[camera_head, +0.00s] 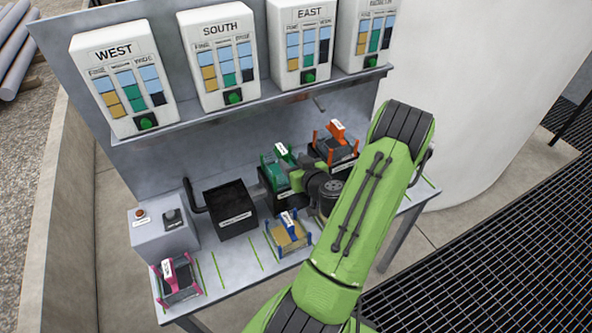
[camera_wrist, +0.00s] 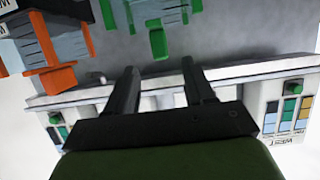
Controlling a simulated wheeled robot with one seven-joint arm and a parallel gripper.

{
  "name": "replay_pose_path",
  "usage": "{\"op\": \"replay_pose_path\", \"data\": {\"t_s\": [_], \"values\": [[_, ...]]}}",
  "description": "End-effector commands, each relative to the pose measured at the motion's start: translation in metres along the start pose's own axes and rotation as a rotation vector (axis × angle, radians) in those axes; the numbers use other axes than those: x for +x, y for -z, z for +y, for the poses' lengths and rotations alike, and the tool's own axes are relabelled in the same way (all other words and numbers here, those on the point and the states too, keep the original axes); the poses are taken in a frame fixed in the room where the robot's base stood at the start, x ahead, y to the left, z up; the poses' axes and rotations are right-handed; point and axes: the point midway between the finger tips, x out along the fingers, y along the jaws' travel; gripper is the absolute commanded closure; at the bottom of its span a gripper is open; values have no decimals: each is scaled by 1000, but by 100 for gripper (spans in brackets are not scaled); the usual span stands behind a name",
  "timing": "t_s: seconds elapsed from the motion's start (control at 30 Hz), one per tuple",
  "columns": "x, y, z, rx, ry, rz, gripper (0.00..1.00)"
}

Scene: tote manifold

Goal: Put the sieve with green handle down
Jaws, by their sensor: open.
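The sieve with the green handle (camera_head: 272,170) is upright at the middle of the bench in the head view, with a white label on top. Its green parts also show at the top of the wrist view (camera_wrist: 157,42). My gripper (camera_wrist: 160,68) is open, with its two dark fingers apart and nothing between them. In the wrist view the green handle appears just beyond the fingertips, between their lines. In the head view my wrist is just right of this sieve and hides part of its surroundings. I cannot tell what is directly under the sieve.
A black tote (camera_head: 230,222) stands left of the green sieve. An orange-handled sieve (camera_head: 337,134) is behind right, a blue-handled one (camera_head: 290,228) in front, a pink one (camera_head: 175,277) at front left. Labelled boxes (camera_head: 123,75) line the shelf (camera_head: 180,118) behind. Bench space (camera_head: 228,262) between pink and blue is clear.

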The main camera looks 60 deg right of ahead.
Motion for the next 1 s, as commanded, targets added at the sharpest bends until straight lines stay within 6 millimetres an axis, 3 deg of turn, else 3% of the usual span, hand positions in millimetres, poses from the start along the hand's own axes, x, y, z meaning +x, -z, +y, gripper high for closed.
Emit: {"op": "replay_pose_path", "data": {"t_s": [0.13,0.3,0.37,0.47,0.57,0.6,0.7,0.8,0.9,1.0], "values": [[-15,0,0,0,-1,2,47],[-17,2,-1,-2,3,2,47],[-16,7,-11,-17,32,2,47],[-11,27,-63,-90,191,-17,47],[-22,44,-148,-210,437,-103,47],[-34,46,-180,-261,523,-157,47],[-73,47,-243,-388,674,-317,47],[-124,47,-280,-503,716,-482,47],[-179,52,-293,-563,656,-602,47],[-232,61,-288,-541,553,-663,47]]}}
